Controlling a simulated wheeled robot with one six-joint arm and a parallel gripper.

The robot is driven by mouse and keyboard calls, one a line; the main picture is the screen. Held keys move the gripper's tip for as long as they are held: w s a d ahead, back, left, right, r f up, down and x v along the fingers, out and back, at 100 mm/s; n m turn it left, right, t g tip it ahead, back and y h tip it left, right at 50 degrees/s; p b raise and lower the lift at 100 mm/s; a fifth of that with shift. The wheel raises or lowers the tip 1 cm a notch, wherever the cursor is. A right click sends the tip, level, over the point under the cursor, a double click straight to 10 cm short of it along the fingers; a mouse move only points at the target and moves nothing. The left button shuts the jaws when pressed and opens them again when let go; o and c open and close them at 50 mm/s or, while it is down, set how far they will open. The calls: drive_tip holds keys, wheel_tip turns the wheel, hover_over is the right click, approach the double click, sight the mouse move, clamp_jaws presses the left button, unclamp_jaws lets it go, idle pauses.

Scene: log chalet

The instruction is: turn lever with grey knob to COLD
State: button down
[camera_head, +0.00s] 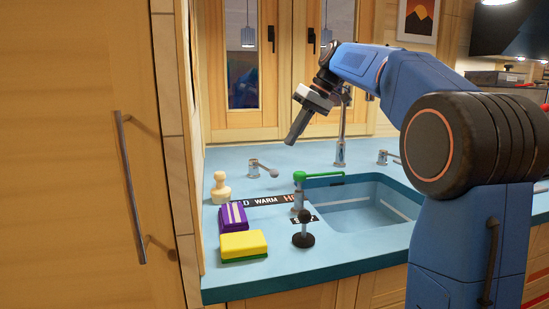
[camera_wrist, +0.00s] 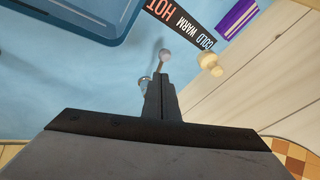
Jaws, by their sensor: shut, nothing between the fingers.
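The lever with the grey knob (camera_head: 274,173) stands on the blue counter behind the label strip (camera_head: 258,200) marked COLD, WARM and HOT. Its arm points right and a little forward in the head view, away from the COLD end at the left. Its exact setting is hard to tell. My gripper (camera_head: 291,141) is shut and empty, above and behind the knob, apart from it. In the wrist view the knob (camera_wrist: 165,55) shows just beyond my fingertips (camera_wrist: 160,78), which partly overlap the lever's base. The strip (camera_wrist: 181,22) lies beyond, with COLD at the right.
A green lever (camera_head: 318,175) and a black-knobbed lever (camera_head: 304,217) stand near the sink (camera_head: 365,207). A wooden pawn-like piece (camera_head: 221,188), a purple pack (camera_head: 233,216) and a yellow sponge (camera_head: 243,244) sit left. A tall faucet (camera_head: 341,150) stands behind the sink.

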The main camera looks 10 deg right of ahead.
sight(263, 167)
drive_tip(key=shift+t+y, duration=0.3)
drive_tip(key=shift+y, duration=0.2)
drive_tip(key=x, duration=0.3)
drive_tip(key=w+d+x, duration=0.1)
drive_tip(key=x, duration=0.6)
drive_tip(key=shift+w+d+f, duration=0.15)
drive_tip(key=shift+w+d, duration=0.05)
drive_tip(key=shift+w, duration=0.2)
drive_tip(key=shift+m, duration=0.3)
